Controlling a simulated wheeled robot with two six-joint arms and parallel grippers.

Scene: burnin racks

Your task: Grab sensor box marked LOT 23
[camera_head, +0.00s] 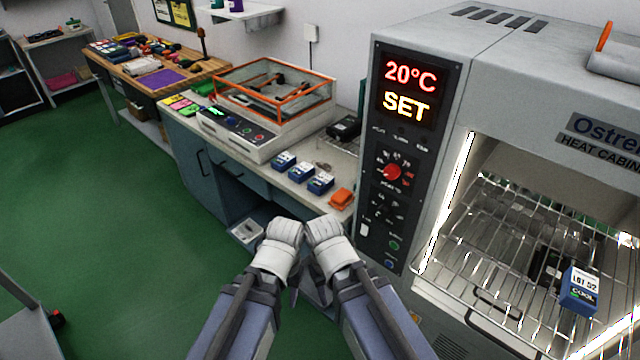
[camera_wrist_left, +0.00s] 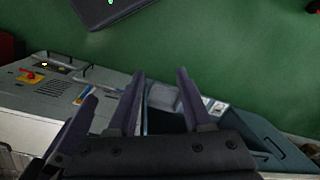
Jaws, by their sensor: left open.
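Several small blue sensor boxes with white labels stand in a row on the counter: a left one (camera_head: 284,162), a middle one (camera_head: 300,172) and a right one (camera_head: 320,182). Their lot numbers are too small to read. Another blue box (camera_head: 580,290) sits on the wire rack inside the heat cabinet; its label looks like LOT 52, not clearly. My left gripper (camera_head: 293,297) is low in front of the counter, away from the boxes. Its open, empty fingers show in the left wrist view (camera_wrist_left: 160,80). My right gripper is mostly hidden behind its wrist.
The heat cabinet (camera_head: 420,100) stands open at the right, its display reading 20°C SET. An orange-framed machine (camera_head: 270,120) and an orange object (camera_head: 341,199) are on the counter (camera_head: 270,180). A wooden bench (camera_head: 190,75) stands farther back. Green floor (camera_head: 90,220) is clear at left.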

